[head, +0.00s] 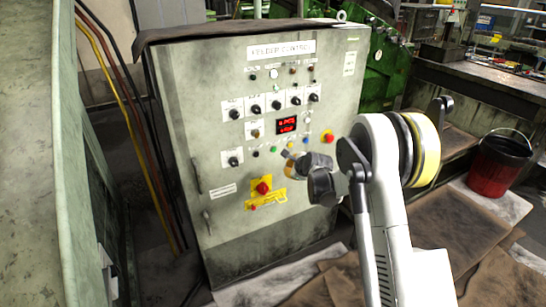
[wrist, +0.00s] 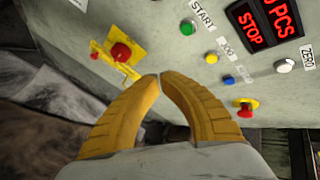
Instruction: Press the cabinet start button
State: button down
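The grey control cabinet (head: 245,215) stands upright in front of me, its panel labelled "FEEDER CONTROL". The start button is a small green round button (wrist: 187,27) under the word START in the wrist view. It shows in the head view as a green dot (head: 274,149) in the lower button row. My gripper (head: 287,160) is in front of the panel, just below and right of that button in the head view. In the wrist view its two yellow fingers (wrist: 160,76) meet at the tips with nothing between them. The tips appear apart from the button.
Yellow (wrist: 211,58), blue (wrist: 229,79) and white (wrist: 284,66) buttons and a red-and-yellow switch (wrist: 245,109) lie to the right. A red bucket (head: 492,165) stands far right.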

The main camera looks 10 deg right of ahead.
aim_at(274, 150)
jog(key=shift+f, duration=0.35)
jog(key=shift+w, duration=0.1)
jog(key=shift+w+a, duration=0.45)
jog(key=shift+w, duration=0.95)
jog(key=shift+w+a, duration=0.5)
jog(key=shift+w, duration=0.85)
jog(key=shift+w+a, duration=0.45)
jog(key=shift+w, duration=0.95)
jog(key=shift+w, duration=0.1)
jog(key=shift+w+a, duration=0.15)
jog(key=shift+w, duration=0.15)
